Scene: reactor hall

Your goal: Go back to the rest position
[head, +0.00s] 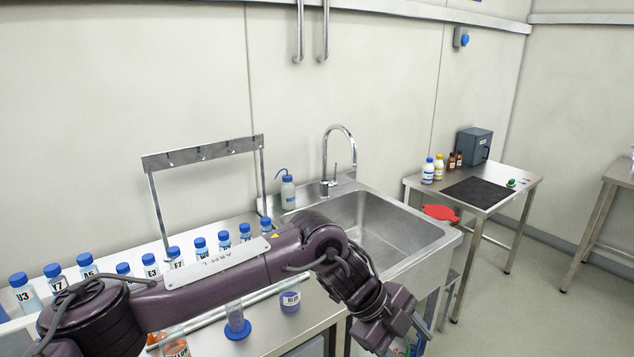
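My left arm (215,283), dark purple with a white plate lettered "ARM L", reaches in from the lower left across the bench. Its gripper (396,330) hangs low in front of the sink's front edge, near the bottom of the picture. The fingers are seen at an angle and partly overlap, so I cannot tell whether they are open or shut. No held object is clear. My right gripper is not in view.
Several blue-capped bottles (200,247) stand in a row behind my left arm, below a metal hook rack (203,153). A sink (385,225) with a tap (338,150) lies right of them. Small jars (290,301) stand in front. A side table (518,190) stands further right; open floor lies beyond.

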